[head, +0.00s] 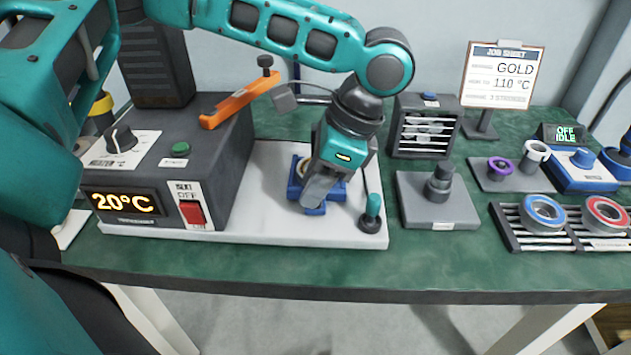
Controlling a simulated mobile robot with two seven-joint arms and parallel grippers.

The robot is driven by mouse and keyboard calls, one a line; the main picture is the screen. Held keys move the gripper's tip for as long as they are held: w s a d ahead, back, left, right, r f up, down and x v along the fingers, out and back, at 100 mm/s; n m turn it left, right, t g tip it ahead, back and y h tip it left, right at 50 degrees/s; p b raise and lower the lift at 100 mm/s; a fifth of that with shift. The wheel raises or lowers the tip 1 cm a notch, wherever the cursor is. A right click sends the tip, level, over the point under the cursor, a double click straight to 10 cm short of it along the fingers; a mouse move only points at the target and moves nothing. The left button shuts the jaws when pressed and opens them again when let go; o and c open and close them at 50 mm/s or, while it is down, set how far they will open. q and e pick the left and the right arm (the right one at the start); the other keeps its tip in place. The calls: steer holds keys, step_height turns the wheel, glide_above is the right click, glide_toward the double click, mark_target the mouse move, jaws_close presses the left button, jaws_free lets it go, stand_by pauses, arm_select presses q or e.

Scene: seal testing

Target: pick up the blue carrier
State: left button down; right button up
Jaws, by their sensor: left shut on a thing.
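The blue carrier (294,190) is at the white base plate of the heater station, right of the control box. A pale yellowish ring shows in part inside it. My left gripper (316,200) reaches down over the carrier from above and is shut on it. The gripper hides most of the carrier's middle, and I cannot tell whether the carrier touches the plate or is slightly raised. My right gripper is not in view.
The heater box (170,170) reads 20°C. An orange lever (238,98) sticks out above it. A teal-topped knob (371,212) stands close right of the carrier. A grey block with a post (438,200) is further right. The table's front strip is clear.

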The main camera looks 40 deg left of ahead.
arm_select(q)
step_height(320, 180, up, 20)
steer(key=p, duration=0.6)
steer(key=shift+f, duration=0.2)
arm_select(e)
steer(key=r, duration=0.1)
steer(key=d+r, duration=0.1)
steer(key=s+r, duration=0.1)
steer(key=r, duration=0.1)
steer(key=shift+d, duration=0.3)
